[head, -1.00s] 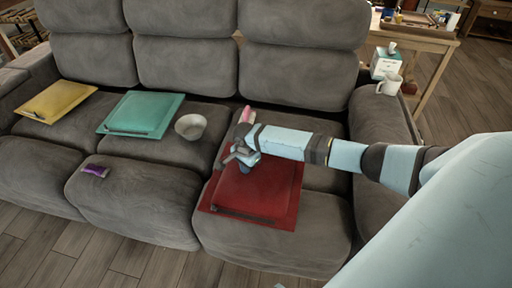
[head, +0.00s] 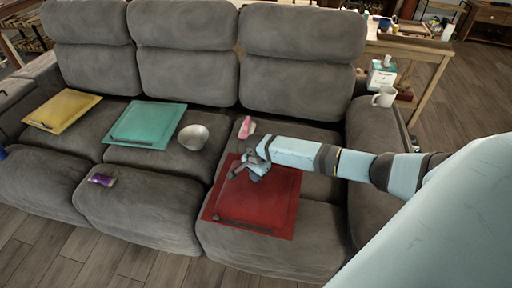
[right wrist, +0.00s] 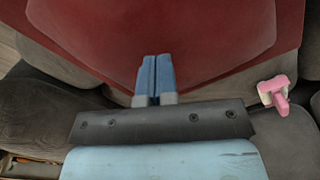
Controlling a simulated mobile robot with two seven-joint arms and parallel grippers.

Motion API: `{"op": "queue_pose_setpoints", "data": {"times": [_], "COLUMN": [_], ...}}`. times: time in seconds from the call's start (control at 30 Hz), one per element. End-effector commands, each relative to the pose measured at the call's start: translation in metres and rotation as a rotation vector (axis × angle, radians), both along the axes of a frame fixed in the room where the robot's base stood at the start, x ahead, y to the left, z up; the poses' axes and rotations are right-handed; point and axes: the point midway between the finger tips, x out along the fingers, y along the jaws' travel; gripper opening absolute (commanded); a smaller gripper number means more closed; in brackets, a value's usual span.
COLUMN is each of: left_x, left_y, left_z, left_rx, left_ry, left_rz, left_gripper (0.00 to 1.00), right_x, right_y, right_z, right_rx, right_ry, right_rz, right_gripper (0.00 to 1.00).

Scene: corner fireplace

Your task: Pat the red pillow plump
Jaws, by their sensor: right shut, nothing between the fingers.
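The red pillow (head: 275,205) lies flat on the right seat of the grey sofa. It looks square, with a dark strip along its front edge. My right gripper (head: 235,173) is over the pillow's back left part in the head view, fingers pointing down to the left. The right wrist view shows its two blue fingers (right wrist: 155,76) together and empty, with the red pillow (right wrist: 190,35) filling the area beyond them. I cannot tell whether the fingertips touch the cloth. My left gripper is not in view.
A pink object (head: 246,127) lies behind the pillow. A bowl (head: 193,137), teal pillow (head: 150,123), yellow pillow (head: 62,110) and purple item (head: 102,180) are on the sofa's left part. A white mug (head: 384,97) and tissue box (head: 381,73) stand at the right.

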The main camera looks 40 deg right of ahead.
Motion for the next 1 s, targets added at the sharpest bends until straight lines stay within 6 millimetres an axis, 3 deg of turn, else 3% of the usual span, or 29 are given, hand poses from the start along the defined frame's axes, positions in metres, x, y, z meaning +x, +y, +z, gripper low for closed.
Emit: {"op": "queue_pose_setpoints", "data": {"times": [0.57, 0.87, 0.93, 1.0], "left_x": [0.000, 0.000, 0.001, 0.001], "left_y": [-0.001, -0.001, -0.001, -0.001], "left_z": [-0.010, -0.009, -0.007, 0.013], "left_rx": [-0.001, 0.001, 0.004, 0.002], "left_ry": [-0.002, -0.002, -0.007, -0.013], "left_rz": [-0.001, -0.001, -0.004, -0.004], "left_gripper": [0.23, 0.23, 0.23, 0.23], "right_x": [0.000, 0.000, 0.000, -0.004], "right_y": [0.000, 0.000, 0.000, -0.003], "right_z": [-0.031, -0.030, -0.030, -0.019], "right_rx": [0.000, 0.000, 0.000, 0.000], "right_ry": [0.001, 0.000, 0.001, 0.002], "right_rz": [-0.001, 0.000, 0.000, -0.001], "right_gripper": [0.00, 0.00, 0.00, 0.00]}}
